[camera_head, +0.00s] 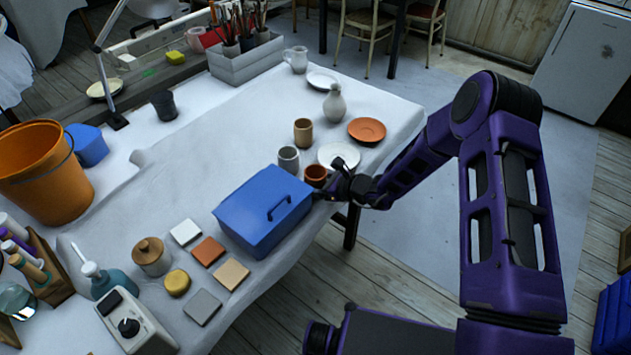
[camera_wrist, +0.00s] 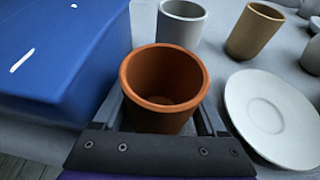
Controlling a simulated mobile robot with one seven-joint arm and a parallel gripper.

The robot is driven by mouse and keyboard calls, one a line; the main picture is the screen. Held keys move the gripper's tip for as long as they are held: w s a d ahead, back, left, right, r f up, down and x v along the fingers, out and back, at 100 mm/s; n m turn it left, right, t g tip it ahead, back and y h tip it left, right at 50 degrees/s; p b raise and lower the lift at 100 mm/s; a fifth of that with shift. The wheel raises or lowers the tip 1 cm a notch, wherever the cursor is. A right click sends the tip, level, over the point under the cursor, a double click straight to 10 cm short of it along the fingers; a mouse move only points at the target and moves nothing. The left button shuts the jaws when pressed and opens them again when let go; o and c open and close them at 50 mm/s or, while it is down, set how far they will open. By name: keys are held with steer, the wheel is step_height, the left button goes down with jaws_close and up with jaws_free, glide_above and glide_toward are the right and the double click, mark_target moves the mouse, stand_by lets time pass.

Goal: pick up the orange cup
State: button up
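The orange cup (camera_head: 316,174) stands upright on the white-covered table (camera_head: 240,130), close to the table's right edge. My gripper (camera_head: 335,184) is low at the cup's right side in the head view. In the wrist view the orange cup (camera_wrist: 163,85) is empty, with its round mouth visible. The gripper (camera_wrist: 163,108) is open there, with one finger on each side of the cup. The cup hides parts of the fingers, and firm contact does not show.
A blue box (camera_head: 263,210) stands close on the cup's left. A grey cup (camera_head: 288,159), a tan cup (camera_head: 303,132) and a white plate (camera_head: 339,156) are near it. An orange plate (camera_head: 367,130) and a pale vase (camera_head: 334,103) stand farther back.

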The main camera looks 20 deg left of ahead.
steer(key=c, duration=0.9)
